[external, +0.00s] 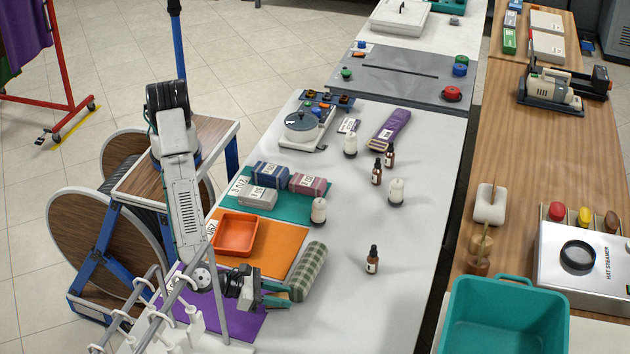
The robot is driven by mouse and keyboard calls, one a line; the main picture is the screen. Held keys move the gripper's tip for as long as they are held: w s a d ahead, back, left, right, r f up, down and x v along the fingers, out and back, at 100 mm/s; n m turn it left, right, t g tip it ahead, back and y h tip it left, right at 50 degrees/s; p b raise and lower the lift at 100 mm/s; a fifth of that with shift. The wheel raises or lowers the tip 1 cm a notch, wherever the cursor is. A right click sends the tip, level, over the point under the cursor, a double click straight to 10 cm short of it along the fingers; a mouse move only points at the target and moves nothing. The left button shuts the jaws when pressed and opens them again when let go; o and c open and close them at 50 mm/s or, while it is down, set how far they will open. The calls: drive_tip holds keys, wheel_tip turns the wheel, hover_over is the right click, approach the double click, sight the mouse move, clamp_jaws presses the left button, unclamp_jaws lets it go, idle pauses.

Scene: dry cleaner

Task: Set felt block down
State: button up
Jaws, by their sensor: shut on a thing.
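A long green checked block (309,270), which I take to be the felt block, is at the right of the orange mat, near the purple mat. Its near end is at my gripper (284,293), whose fingers reach it from the left. My gripper is shut on that end, low over the white counter. The block lies lengthwise, pointing away up the picture. I cannot tell whether its underside touches the counter.
An orange tray (237,234) sits on the orange mat (276,262). A purple mat (240,318) lies under my wrist. Labelled blue (270,175), grey (257,197) and pink (307,184) bundles rest on the teal mat. A dropper bottle (372,260) and candle (319,211) stand nearby.

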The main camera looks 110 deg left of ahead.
drive_tip(key=w+d, duration=0.2)
drive_tip(key=w, duration=0.1)
drive_tip(key=shift+f, duration=0.15)
drive_tip(key=shift+s+f, duration=0.1)
drive_tip(key=shift+f, duration=1.6)
drive_tip(key=shift+a, duration=0.1)
drive_tip(key=o, duration=1)
drive_tip(key=shift+f, duration=0.1)
drive_tip(key=shift+c, duration=0.2)
